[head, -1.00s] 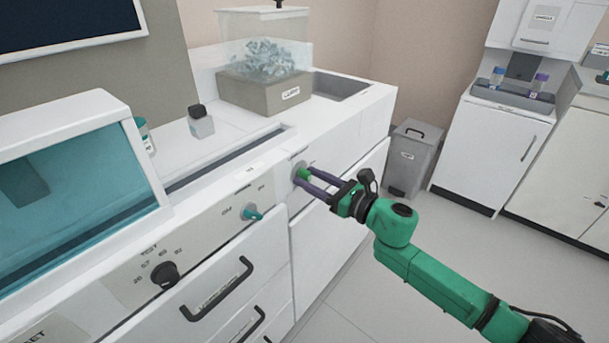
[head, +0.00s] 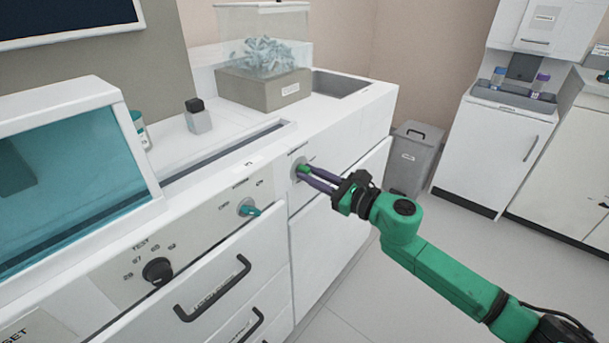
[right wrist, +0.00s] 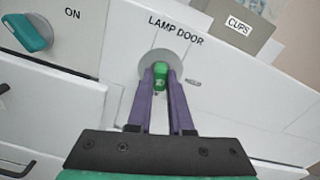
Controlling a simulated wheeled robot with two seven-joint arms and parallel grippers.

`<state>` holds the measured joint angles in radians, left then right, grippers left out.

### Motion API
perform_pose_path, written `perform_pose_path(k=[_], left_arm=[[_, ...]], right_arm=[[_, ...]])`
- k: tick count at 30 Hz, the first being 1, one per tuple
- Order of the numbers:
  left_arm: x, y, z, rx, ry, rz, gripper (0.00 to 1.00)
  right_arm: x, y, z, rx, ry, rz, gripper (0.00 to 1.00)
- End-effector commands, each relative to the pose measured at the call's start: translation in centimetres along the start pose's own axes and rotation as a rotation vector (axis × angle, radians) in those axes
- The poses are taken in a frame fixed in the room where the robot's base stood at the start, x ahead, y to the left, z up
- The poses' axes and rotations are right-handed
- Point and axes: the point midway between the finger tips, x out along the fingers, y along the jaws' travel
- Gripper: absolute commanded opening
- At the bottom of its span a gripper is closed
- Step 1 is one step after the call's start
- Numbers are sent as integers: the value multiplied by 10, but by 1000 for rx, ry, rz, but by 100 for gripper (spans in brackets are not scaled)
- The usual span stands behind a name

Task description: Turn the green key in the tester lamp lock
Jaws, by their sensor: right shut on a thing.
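The green key (right wrist: 160,76) sits in a round grey lock plate (right wrist: 150,62) on the white front panel, under the words "LAMP DOOR" in the right wrist view. In the head view the lock plate (head: 297,167) is at the middle, at the end of my right gripper. My right gripper (head: 305,173) has its two purple fingers closed on the green key, one on each side, as the right wrist view (right wrist: 160,88) also shows. The fingertips partly hide the key's sides. My left gripper is in neither view.
A teal switch (head: 249,209) marked "ON" is left of the lock. A black dial (head: 158,271) is further left. Below are drawers with black handles (head: 212,290).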

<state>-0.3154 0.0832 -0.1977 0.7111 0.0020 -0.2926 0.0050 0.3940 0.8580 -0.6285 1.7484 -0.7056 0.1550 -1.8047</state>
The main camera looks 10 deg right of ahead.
Motion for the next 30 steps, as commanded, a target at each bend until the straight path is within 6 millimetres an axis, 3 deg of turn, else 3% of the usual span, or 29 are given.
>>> perform_pose_path(k=[7, 18, 30], left_arm=[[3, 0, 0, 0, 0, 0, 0], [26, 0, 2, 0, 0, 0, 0], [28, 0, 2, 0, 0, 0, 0]], right_arm=[[0, 0, -1, -17, 0, 0, 0], [0, 0, -2, -242, 0, 0, 0], [0, 0, -1, -286, 1, 0, 0]])
